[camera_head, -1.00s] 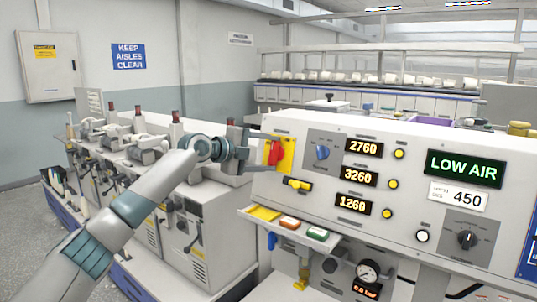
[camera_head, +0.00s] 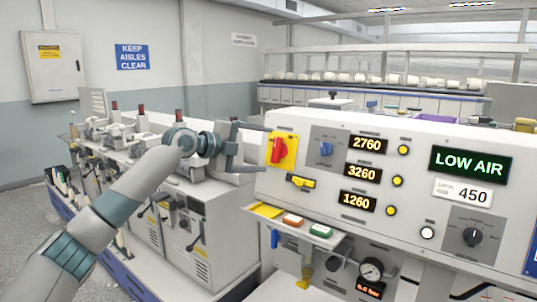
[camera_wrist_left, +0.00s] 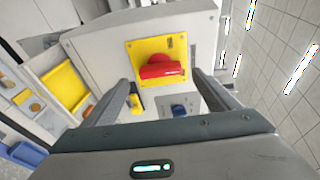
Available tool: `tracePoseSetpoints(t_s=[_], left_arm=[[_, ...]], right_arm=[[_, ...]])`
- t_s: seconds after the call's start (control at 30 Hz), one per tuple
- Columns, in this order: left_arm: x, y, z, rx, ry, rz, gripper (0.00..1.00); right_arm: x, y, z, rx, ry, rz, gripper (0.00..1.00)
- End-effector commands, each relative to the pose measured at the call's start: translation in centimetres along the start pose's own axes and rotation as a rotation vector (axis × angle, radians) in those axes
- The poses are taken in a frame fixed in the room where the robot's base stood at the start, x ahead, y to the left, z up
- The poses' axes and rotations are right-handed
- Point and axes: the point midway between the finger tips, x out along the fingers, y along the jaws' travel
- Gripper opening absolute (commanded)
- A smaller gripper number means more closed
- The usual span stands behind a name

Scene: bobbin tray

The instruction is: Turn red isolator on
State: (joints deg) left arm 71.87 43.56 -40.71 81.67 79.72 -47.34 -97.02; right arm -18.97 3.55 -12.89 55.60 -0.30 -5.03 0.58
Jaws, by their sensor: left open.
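The red isolator handle (camera_head: 277,149) sits on a yellow plate (camera_head: 291,155) at the left end of the grey control panel. It stands roughly upright in the head view. My left gripper (camera_head: 259,148) is open and empty, just left of the isolator and apart from it. In the left wrist view, the red handle (camera_wrist_left: 163,71) lies across the picture on its yellow plate (camera_wrist_left: 140,48), beyond and between my two spread fingers (camera_wrist_left: 160,90). My right gripper is not in view.
A blue knob (camera_head: 326,149) is right of the isolator, and a yellow-and-black switch (camera_head: 300,181) is below it. A small shelf (camera_head: 335,236) with coloured buttons juts out under the panel. Winding machines (camera_head: 150,150) stand behind my left arm. The green display (camera_head: 470,163) reads LOW AIR.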

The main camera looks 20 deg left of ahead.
Motion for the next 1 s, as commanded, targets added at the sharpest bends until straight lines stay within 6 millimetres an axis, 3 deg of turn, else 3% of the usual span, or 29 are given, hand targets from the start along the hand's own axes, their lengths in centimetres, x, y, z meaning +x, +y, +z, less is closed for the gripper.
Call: tracePoseSetpoints(t_s=[0.33,0.63,1.0], left_arm=[[-7.2,0.3,0.1,0.003,-0.002,-0.001,0.81],[-11.7,0.2,0.0,0.001,-0.001,0.0,0.81],[-12.8,0.1,0.0,0.001,0.0,0.001,0.81]], right_arm=[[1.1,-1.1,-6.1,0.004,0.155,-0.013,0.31],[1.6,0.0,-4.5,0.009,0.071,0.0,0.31],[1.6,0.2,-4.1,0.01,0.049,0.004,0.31]])
